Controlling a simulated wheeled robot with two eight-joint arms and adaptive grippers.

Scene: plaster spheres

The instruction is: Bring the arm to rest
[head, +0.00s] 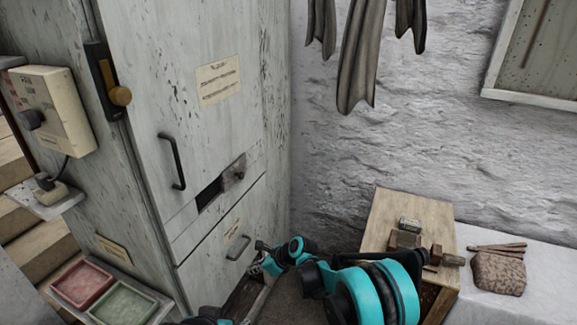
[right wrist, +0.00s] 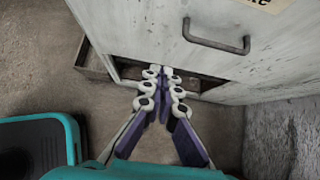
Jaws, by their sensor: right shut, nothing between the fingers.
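My right arm (head: 372,290), teal and black, reaches in from the lower right of the head view. Its right gripper (head: 264,266) is low in front of the grey cabinet (head: 215,190), just below the lower handle (head: 238,247). In the right wrist view the gripper (right wrist: 166,72) has its fingertips together, with nothing between them. The tips overlap a dark gap under the cabinet's handled front (right wrist: 250,65) in that view; I cannot tell whether they touch it. My left gripper is not in view.
A wooden crate (head: 388,210) with small blocks stands at the right, beside a white-covered table (head: 540,270) with a speckled lump (head: 498,272). A tray (head: 150,298) with red and green compartments is at the lower left. Grey cloths (head: 362,60) hang above.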

